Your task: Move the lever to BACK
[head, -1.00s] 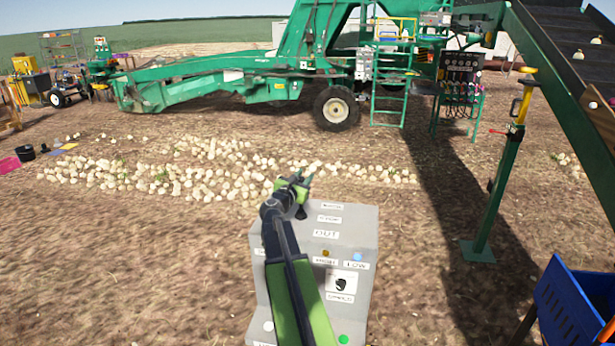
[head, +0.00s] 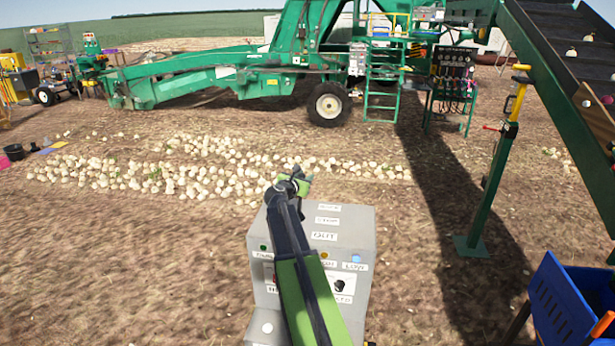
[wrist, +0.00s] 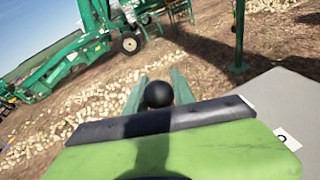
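The grey control box (head: 350,225) stands in front of me. Its top has small white labels, one reading OUT (head: 324,236); the labels farther back are too blurred to read. My gripper (head: 301,182) is over the box's far left edge in the head view. In the wrist view my gripper's two green fingers (wrist: 158,84) stand apart. The lever's round black knob (wrist: 158,94) sits between them; I cannot tell whether they touch it. The lever's shaft is hidden, and my arm covers the box's left part.
A green-framed conveyor (head: 560,100) slopes down at the right, with a blue crate (head: 565,305) at lower right. Bare ground lies left of the box.

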